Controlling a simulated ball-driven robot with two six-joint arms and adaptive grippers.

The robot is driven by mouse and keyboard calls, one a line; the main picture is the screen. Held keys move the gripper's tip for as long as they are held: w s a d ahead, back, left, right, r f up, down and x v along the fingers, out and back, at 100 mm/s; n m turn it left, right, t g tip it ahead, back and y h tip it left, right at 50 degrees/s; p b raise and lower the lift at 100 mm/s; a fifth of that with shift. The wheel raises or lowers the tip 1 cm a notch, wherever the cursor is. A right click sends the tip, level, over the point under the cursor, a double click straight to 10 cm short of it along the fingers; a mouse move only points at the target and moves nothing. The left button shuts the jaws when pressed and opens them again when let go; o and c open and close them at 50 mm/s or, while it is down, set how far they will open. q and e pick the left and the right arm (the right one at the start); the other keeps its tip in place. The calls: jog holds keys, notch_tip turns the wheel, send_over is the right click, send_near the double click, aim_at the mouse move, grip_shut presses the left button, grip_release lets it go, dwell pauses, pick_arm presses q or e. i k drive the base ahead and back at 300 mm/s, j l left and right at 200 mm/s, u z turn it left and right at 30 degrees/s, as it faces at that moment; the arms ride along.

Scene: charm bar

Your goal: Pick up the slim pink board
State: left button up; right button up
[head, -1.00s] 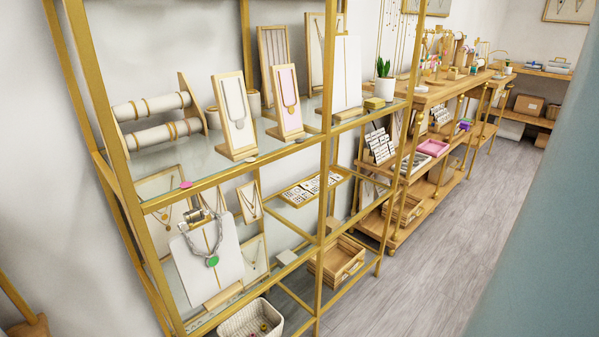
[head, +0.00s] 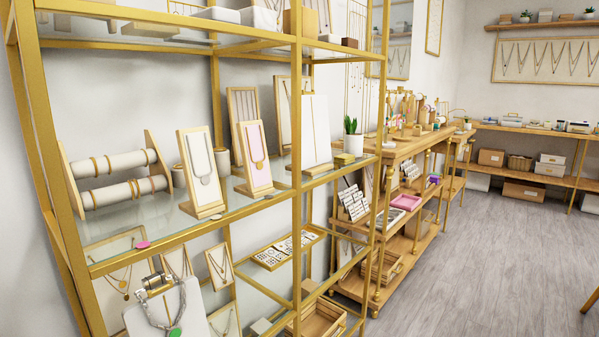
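The slim pink board (head: 256,152) stands tilted back in a wooden frame on a glass shelf of the gold rack. A necklace hangs on its face. A similar white board (head: 202,168) in a wooden frame stands to its left, slightly nearer. A taller white board (head: 315,135) stands to its right, behind the gold post. Neither of my grippers shows in the head view.
The gold rack's upright post (head: 297,200) and front shelf rail (head: 200,229) lie near the pink board. A bracelet holder (head: 118,175) stands left on the same shelf. A potted plant (head: 352,137) stands right. Open grey floor (head: 480,270) lies at right.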

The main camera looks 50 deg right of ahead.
aim_at(252, 141)
jog(key=z, duration=1.35)
